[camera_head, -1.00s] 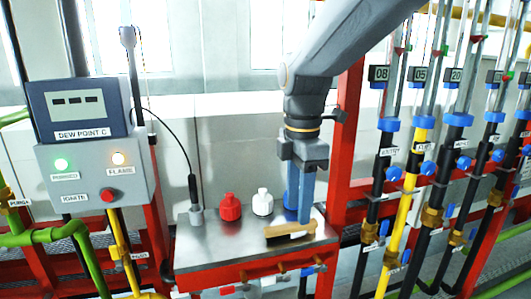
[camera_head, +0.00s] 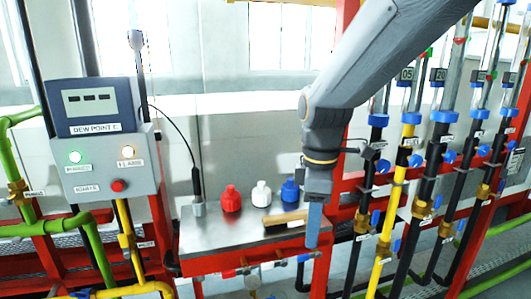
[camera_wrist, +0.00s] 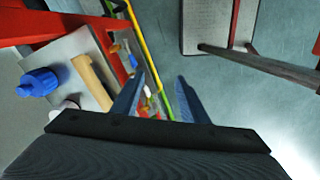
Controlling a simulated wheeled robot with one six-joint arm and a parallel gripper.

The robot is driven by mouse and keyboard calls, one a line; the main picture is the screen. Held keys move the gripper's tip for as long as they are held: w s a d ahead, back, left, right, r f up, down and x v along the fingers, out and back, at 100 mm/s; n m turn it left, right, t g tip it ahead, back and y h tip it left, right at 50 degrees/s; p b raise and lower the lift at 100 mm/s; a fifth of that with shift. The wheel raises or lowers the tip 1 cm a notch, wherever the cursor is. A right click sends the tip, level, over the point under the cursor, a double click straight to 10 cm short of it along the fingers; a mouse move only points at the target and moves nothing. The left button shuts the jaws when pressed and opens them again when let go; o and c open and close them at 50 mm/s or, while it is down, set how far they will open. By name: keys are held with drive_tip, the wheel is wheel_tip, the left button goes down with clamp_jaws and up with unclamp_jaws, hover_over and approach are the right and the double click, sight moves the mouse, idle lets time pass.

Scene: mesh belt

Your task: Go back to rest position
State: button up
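My gripper (camera_head: 314,240) hangs pointing down at the right front corner of the metal-topped table in the head view. In the wrist view my gripper (camera_wrist: 160,80) has its two blue fingers apart with nothing between them. On the table stand a red bottle (camera_head: 231,200), a white bottle (camera_head: 261,196) and a blue bottle (camera_head: 290,190) in a row. A wooden-backed brush (camera_head: 285,218) lies in front of them, left of my gripper and apart from it. The blue bottle (camera_wrist: 40,82) and the brush (camera_wrist: 92,82) also show in the wrist view.
The table top (camera_head: 215,235) is bare at its front left. A control box (camera_head: 100,163) with lamps and a red button stands at the left.

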drive_tip(key=s+d+f+m, duration=0.3)
drive_tip(key=d+f+m, duration=0.1)
drive_tip(key=m, duration=0.3)
drive_tip(key=s+d+f+m, duration=0.3)
drive_tip(key=d+f+m, duration=0.2)
drive_tip(key=f+m, duration=0.2)
drive_tip(key=shift+s+d+f+m+t, duration=0.15)
drive_tip(key=shift+s+f+m+t, duration=0.2)
drive_tip(key=shift+m, duration=0.45)
drive_tip(key=shift+r, duration=0.1)
